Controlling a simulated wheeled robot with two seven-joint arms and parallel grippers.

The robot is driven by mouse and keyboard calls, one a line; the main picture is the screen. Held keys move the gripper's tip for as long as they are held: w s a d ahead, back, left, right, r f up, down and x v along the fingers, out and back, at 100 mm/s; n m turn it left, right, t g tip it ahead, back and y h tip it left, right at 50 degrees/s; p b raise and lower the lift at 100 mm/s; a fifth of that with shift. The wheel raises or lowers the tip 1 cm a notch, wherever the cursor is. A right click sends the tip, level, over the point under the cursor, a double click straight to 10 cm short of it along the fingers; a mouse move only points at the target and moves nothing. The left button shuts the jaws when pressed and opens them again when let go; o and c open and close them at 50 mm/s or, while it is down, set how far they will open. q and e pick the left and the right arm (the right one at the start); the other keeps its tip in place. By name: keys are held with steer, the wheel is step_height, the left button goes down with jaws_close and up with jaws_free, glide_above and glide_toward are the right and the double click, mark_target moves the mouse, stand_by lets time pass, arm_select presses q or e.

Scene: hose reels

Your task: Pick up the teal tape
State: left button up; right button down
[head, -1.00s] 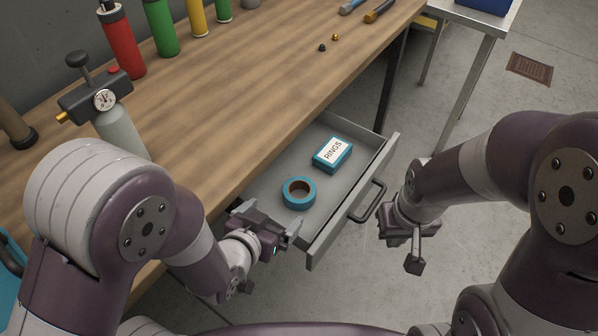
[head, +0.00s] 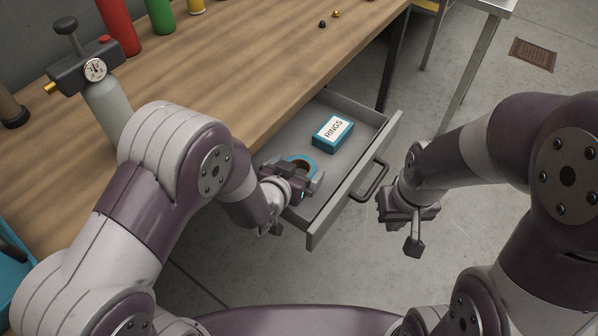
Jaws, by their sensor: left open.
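The teal tape (head: 303,157) is a ring lying flat in the open grey drawer, near its left end. My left gripper (head: 293,178) is open and over the near side of the tape, with its fingers spread left and right. It hides the front part of the ring, and I cannot tell whether the fingers touch it. My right gripper (head: 411,222) hangs to the right of the drawer over the floor, away from the tape; its finger gap is not clear.
A teal box labelled RINGS (head: 332,133) lies in the drawer beyond the tape. The drawer front (head: 350,185) has a dark handle (head: 371,183). The wooden bench top (head: 215,90) overhangs the drawer's left side. A gauge on a grey cylinder (head: 95,70) stands on the bench.

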arm_select(q)
steer(key=c, duration=0.9)
steer(key=shift+r, duration=0.15)
